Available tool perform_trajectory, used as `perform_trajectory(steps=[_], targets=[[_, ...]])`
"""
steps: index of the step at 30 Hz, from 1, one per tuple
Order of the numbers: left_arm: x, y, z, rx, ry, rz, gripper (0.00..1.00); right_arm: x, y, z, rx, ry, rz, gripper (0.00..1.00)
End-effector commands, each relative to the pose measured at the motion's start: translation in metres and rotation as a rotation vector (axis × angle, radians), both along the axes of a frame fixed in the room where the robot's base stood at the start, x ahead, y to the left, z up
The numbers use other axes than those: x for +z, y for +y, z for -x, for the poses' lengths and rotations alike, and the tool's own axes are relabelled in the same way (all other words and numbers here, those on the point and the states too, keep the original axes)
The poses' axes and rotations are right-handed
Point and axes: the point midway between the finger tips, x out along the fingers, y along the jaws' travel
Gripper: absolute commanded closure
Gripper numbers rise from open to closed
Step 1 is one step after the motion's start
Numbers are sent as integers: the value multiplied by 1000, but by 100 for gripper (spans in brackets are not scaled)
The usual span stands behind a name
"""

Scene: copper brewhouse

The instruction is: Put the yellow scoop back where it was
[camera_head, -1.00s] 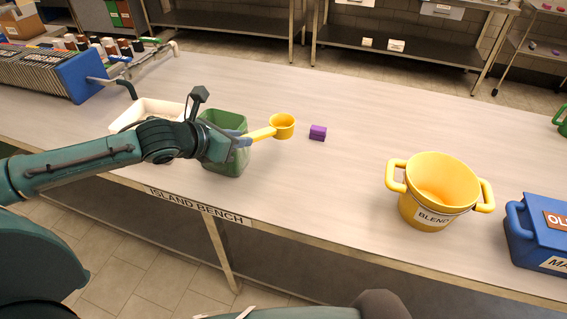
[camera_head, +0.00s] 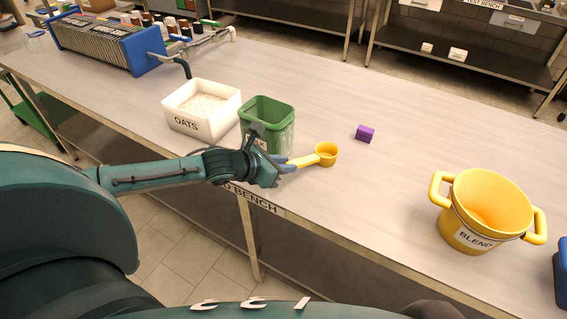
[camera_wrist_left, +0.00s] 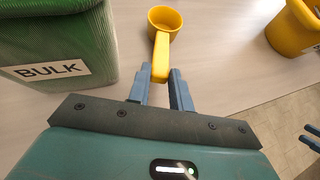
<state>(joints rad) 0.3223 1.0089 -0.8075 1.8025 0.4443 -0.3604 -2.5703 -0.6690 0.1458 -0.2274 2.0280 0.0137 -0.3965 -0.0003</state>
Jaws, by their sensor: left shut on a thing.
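The yellow scoop (camera_head: 326,153) is held by its handle in my left gripper (camera_head: 287,164). Its cup points away from the gripper, over the bench to the right of the green bin. In the left wrist view the scoop's handle (camera_wrist_left: 161,58) runs between the two blue fingers of the left gripper (camera_wrist_left: 160,88), and the cup looks empty. I cannot tell whether the cup touches the bench. The green bin (camera_head: 268,112), labelled BULK in the wrist view (camera_wrist_left: 50,70), stands beside the gripper. My right gripper (camera_wrist_left: 311,136) shows at the wrist view's right edge, fingers apart.
A white OATS tub (camera_head: 187,122) stands left of the green bin. A small purple block (camera_head: 365,133) lies right of the scoop. A yellow two-handled BLEND pot (camera_head: 480,220) stands farther right. The bench (camera_head: 400,180) is clear between block and pot.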

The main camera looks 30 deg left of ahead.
Motion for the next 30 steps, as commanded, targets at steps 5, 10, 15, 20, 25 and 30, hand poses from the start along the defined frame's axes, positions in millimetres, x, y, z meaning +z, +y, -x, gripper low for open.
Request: perform_trajectory(steps=[5, 10, 15, 20, 25, 30], targets=[[2, 0, -1, -1, -3, 0, 100, 1, 0, -3, 0, -6, 1, 64], [-2, 0, -1, 0, -1, -1, 76, 1, -1, -5, 1, -10, 3, 64], [-1, 0, 0, 1, -1, 0, 62, 0, -2, -5, 5, -9, 7, 64], [-1, 0, 0, -1, -1, 0, 57, 0, -3, -4, 8, -9, 11, 64], [1, 0, 0, 0, -1, 0, 57, 0, -3, -3, 7, -6, 11, 64], [9, 7, 13, 0, 0, -2, 57, -3, -3, 0, 6, 1, 11, 64]])
